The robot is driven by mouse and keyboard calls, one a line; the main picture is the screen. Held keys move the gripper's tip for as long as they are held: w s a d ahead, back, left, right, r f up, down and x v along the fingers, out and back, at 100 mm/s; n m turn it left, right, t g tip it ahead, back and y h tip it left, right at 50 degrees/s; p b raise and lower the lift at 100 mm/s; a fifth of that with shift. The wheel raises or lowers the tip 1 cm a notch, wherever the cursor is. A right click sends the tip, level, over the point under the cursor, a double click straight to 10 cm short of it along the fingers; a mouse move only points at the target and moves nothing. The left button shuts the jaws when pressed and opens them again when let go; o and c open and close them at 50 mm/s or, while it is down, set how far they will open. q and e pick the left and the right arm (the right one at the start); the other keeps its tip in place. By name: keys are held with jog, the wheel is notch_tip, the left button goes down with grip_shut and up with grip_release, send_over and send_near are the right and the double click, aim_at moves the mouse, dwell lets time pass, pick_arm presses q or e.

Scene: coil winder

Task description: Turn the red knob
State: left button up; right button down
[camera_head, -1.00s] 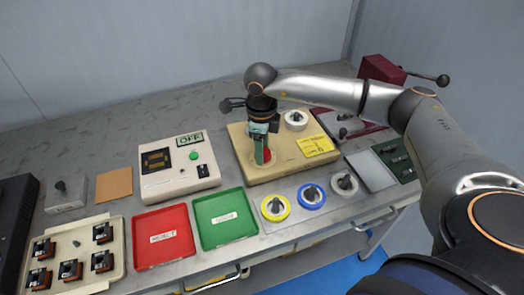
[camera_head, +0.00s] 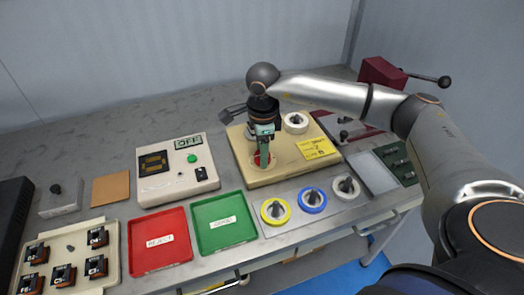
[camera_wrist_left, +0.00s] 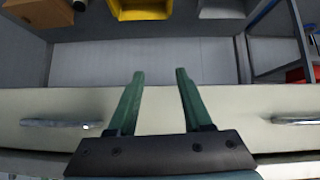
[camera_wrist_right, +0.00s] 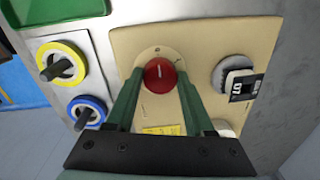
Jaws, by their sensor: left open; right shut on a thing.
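The red knob (camera_head: 257,161) sits on the front of a beige panel (camera_head: 285,172), mostly hidden by my right gripper in the head view. In the right wrist view the knob (camera_wrist_right: 160,76) is round and red, with a pale line on top pointing up in the picture. My right gripper (camera_wrist_right: 159,82) reaches down from above, its two green fingers on either side of the knob and shut on it. It also shows in the head view (camera_head: 264,158). My left gripper (camera_wrist_left: 159,75) is open and empty in front of pale drawer fronts; it is not in the head view.
A white dial (camera_head: 296,120) and a yellow label (camera_head: 316,148) are on the beige panel. Red (camera_head: 160,257) and green (camera_head: 222,243) trays, a tester box (camera_head: 172,185) and several ringed spools lie nearby. A dark red crank unit (camera_head: 382,72) stands at the back right.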

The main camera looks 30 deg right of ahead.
jog(key=shift+c, duration=1.4)
grip_release()
jog(key=shift+r, duration=0.1)
notch_tip(320, 180, up, 12)
jog(key=shift+s+a+r, duration=0.15)
jog(key=shift+s+r, duration=0.05)
jog(key=shift+s, duration=0.1)
